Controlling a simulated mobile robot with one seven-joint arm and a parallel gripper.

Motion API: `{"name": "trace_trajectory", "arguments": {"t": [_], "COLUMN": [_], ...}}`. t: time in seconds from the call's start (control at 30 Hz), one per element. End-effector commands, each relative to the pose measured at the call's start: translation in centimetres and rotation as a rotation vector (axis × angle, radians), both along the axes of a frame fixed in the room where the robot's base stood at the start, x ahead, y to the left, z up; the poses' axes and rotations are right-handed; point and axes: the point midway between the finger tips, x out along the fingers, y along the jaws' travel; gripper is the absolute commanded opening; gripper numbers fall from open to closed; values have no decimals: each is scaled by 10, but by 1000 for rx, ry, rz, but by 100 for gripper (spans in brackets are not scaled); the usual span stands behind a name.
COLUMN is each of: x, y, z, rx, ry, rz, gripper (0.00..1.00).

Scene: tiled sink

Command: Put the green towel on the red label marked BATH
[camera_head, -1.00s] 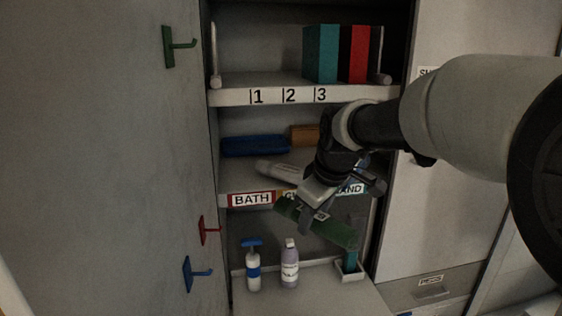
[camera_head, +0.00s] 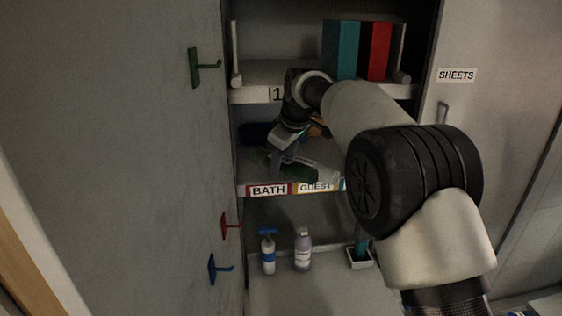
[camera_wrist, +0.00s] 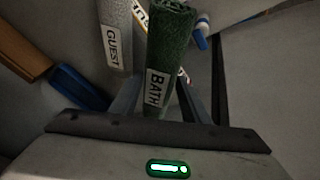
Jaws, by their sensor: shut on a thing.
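The rolled green towel (camera_wrist: 172,42), with a white BATH tag, lies between my gripper's fingers in the wrist view. My gripper (camera_head: 279,169) is shut on it inside the cabinet, at the middle shelf. I cannot tell whether the towel touches the shelf.
A grey towel tagged GUEST (camera_wrist: 115,40) lies beside the green one, behind the yellow GUEST label (camera_head: 315,187). Bottles (camera_head: 303,250) stand below. The cabinet side wall is close on the left.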

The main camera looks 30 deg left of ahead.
Motion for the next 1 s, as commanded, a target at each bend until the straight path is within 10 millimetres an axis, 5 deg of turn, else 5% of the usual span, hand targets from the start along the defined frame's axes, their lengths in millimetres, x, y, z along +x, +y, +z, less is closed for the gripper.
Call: {"name": "trace_trajectory", "arguments": {"t": [0.27, 0.5, 0.9, 0.93, 1.0], "x": [12, 12, 12, 12, 12], "y": [14, 14, 14, 14, 14], "z": [2, -31, -39, -38, -38], "rx": [1, 0, 2, 2, 2], "ry": [-1, 1, -1, -1, -1], "rz": [0, -1, -1, -1, -1], "gripper": [19, 19, 19, 47, 50]}}
